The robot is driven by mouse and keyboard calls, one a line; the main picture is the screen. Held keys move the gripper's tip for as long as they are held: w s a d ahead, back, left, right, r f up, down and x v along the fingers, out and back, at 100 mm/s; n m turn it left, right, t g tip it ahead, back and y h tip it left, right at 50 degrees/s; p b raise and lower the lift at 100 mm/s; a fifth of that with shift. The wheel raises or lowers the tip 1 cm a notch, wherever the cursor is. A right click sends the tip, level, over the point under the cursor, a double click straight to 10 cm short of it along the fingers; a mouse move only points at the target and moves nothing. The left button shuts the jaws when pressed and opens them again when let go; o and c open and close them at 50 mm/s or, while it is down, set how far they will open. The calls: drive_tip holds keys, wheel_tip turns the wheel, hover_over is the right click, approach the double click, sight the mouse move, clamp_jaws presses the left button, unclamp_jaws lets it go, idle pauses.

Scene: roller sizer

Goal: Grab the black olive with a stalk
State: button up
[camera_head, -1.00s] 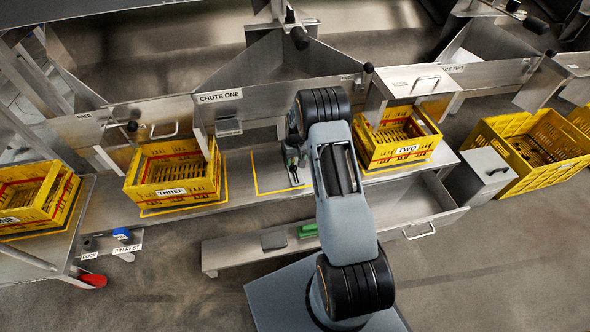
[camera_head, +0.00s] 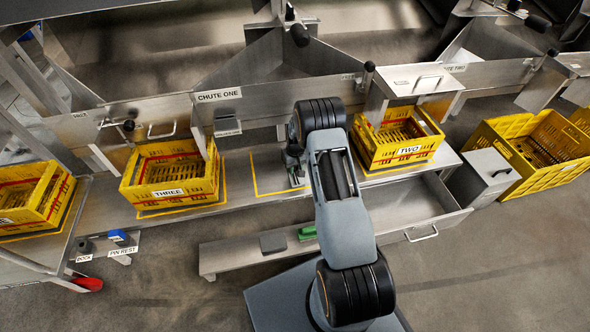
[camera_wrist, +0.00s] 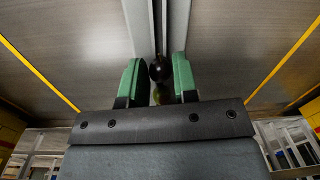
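My gripper (camera_wrist: 159,80) shows in the wrist view with its two green fingers apart. A dark, round olive (camera_wrist: 158,69) lies between the fingertips, over a narrow groove between two pale metal strips. A small gap or light contact at its sides is hard to tell apart. A greenish round thing (camera_wrist: 161,94) shows just behind it, partly hidden by my gripper's body. No stalk can be made out.
Yellow crates marked THREE (camera_head: 172,205) and TWO (camera_head: 370,159) stand left and right of my arm. A yellow outline (camera_head: 254,174) marks bare bench.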

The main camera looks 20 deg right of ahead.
clamp_jaws()
